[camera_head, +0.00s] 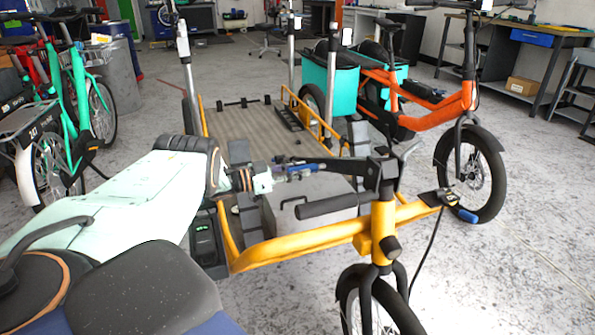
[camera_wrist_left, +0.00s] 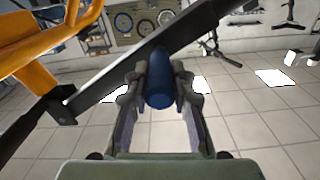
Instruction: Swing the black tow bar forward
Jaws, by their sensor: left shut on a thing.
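The black tow bar (camera_wrist_left: 100,88) runs diagonally across the left wrist view, with a blue grip (camera_wrist_left: 159,80) standing out from it. My left gripper (camera_wrist_left: 158,92) has its two fingers on either side of the blue grip, shut on it. In the head view my left gripper (camera_head: 279,174) reaches in from the left, over the front of the yellow cargo bike (camera_head: 300,243). A dark bar (camera_head: 335,165) runs from there to the right towards the handlebar post; the fingers partly hide its left end. My right gripper is not in view.
The yellow bike's handlebar (camera_head: 335,205) and front wheel (camera_head: 375,305) stand close on the right. Its flat cargo bed (camera_head: 240,127) lies behind. An orange bike (camera_head: 440,105) stands behind right, green bikes (camera_head: 75,110) at left. Floor on the right is clear.

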